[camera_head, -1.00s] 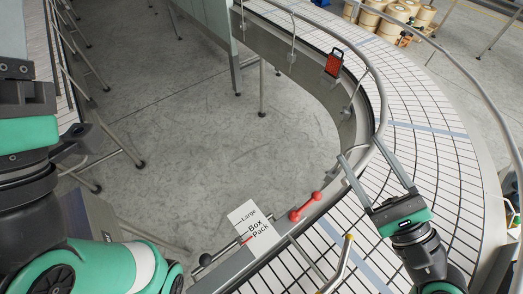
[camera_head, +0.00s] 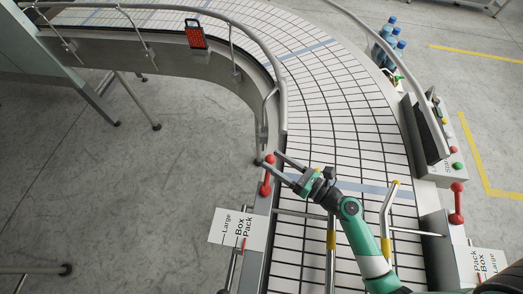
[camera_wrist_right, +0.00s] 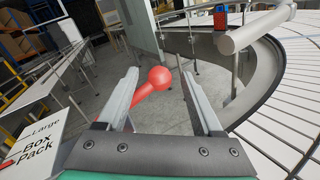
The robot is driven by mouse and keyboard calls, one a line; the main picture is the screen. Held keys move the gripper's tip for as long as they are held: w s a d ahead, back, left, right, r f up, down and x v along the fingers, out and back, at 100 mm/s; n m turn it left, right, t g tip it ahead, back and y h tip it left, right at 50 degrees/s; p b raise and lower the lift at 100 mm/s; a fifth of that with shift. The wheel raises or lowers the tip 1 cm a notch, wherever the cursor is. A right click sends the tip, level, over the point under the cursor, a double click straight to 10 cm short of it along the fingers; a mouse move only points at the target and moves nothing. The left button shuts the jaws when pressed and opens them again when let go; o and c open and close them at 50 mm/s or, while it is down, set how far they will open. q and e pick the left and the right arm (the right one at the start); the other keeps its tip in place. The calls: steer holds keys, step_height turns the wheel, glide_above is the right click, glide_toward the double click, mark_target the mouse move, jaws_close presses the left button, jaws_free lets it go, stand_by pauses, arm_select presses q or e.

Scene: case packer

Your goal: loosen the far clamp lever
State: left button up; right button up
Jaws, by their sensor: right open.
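A red clamp lever (camera_head: 266,178) with a ball at each end stands on the left edge of the conveyor in the head view. It also shows in the right wrist view, where its red ball and shaft (camera_wrist_right: 157,82) lie between the fingers. My right gripper (camera_head: 268,158) is open at the lever's upper ball, its fingers to either side; I cannot tell whether they touch it. In the right wrist view the open gripper (camera_wrist_right: 160,73) holds nothing. A second red lever (camera_head: 457,203) stands at the conveyor's right side. My left gripper is not in view.
A white Large/Box/Pack sign (camera_head: 238,229) is beside the left lever. A metal guide rail (camera_head: 283,110) curves along the conveyor's inner edge just above it. Yellow-banded bars (camera_head: 331,240) stand over the belt near my right arm. A button box (camera_head: 440,160) stands at the right.

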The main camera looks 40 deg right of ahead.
steer(key=w, duration=0.5)
steer(key=shift+w+a, duration=0.2)
steer(key=shift+a, duration=0.15)
steer(key=shift+f, duration=0.1)
jaws_close()
steer(key=shift+f, duration=0.2)
stand_by(0.7)
